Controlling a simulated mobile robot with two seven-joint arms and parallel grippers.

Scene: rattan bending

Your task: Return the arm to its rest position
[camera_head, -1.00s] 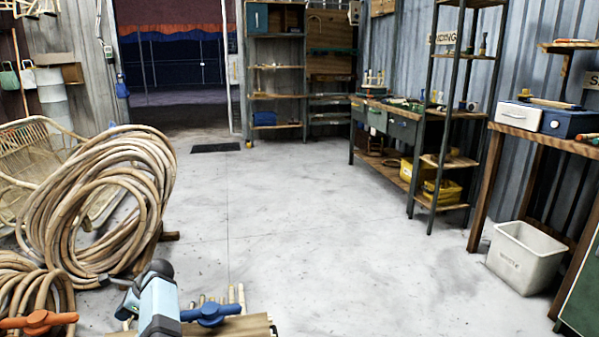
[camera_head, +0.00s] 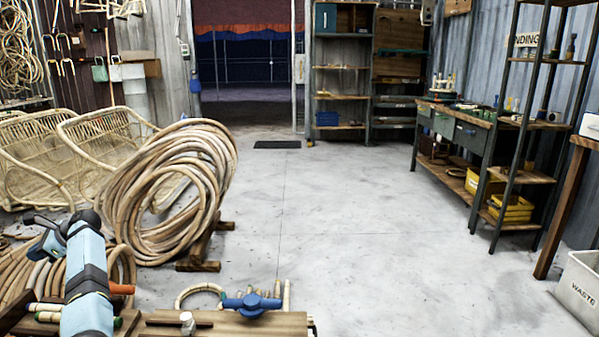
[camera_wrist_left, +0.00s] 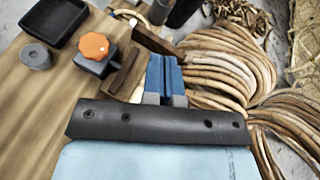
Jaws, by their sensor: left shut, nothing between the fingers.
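My left arm (camera_head: 88,270), light blue with dark joints, rises at the lower left of the head view, in front of the rattan coils. Its upper end bends to the left. In the left wrist view my left gripper (camera_wrist_left: 165,78) has its blue fingers together with nothing between them. Behind its fingertips are the wooden bench and loose rattan. My right gripper is not in view.
The wrist view shows an orange-knobbed clamp (camera_wrist_left: 93,46) and a black tray (camera_wrist_left: 53,22). A large rattan coil (camera_head: 175,190) stands beyond. Open floor (camera_head: 360,230) lies to the right.

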